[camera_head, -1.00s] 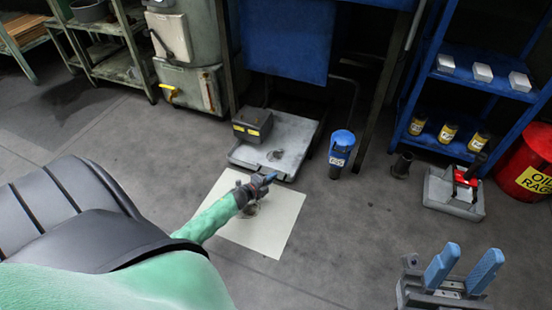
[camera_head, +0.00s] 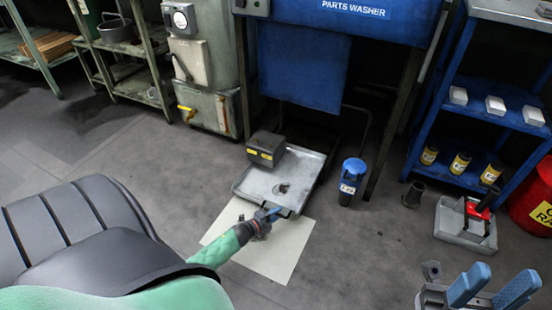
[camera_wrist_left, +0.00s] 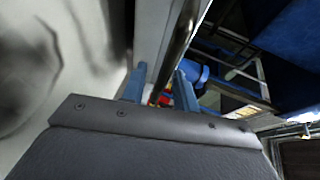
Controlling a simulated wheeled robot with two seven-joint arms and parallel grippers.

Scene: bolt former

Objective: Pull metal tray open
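The grey metal tray (camera_head: 255,186) lies low in front of the blue parts washer, with a dark box on its left and a dark spot on its surface. My left gripper (camera_head: 270,212) is at the tray's front edge. In the left wrist view its blue fingers (camera_wrist_left: 161,88) stand apart, with a shiny bar or rim running between them; contact cannot be told. The front handle is mostly hidden by the gripper in the head view. My right gripper (camera_head: 494,288) is open and empty at the lower right, away from the tray.
A pale sheet (camera_head: 280,255) lies on the floor under my left gripper. A blue-topped container (camera_head: 352,180) stands right of the tray. The parts washer (camera_head: 300,65) is behind.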

